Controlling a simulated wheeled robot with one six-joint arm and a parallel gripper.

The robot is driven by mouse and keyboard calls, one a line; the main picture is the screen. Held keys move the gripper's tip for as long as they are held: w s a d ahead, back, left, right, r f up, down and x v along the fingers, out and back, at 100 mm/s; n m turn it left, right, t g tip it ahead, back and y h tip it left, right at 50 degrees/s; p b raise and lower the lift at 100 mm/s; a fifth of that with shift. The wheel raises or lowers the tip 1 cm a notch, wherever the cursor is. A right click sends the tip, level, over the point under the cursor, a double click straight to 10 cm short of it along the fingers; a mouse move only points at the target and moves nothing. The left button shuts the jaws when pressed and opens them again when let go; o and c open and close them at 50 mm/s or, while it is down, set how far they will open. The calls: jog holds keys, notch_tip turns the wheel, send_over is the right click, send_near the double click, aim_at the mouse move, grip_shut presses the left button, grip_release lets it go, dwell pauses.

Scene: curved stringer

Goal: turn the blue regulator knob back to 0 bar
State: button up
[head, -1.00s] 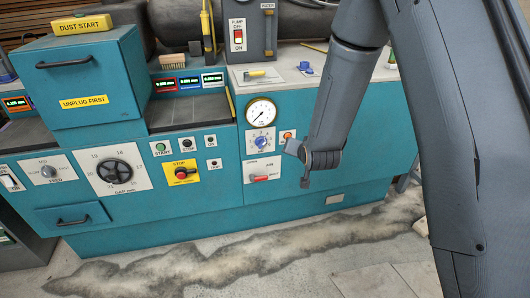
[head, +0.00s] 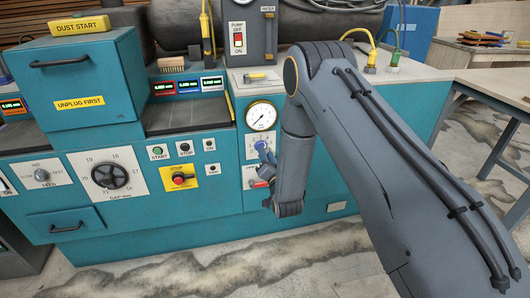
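The blue regulator knob (head: 261,145) is on a pale plate on the front of the teal machine, just below a round white pressure gauge (head: 261,116). Its pointer and scale are too small to read. My gripper (head: 266,154) is small and partly hidden by my forearm. It is at the right and lower side of the knob, overlapping it in the picture. I cannot tell whether it touches the knob or whether its fingers are open.
A red lever (head: 259,183) sits below the knob, partly covered by my arm. To the left are a yellow stop panel (head: 179,177) and a black gap handwheel (head: 110,174). A workbench (head: 490,84) stands at the right. The floor in front is clear.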

jog(key=shift+x, duration=1.35)
grip_shut()
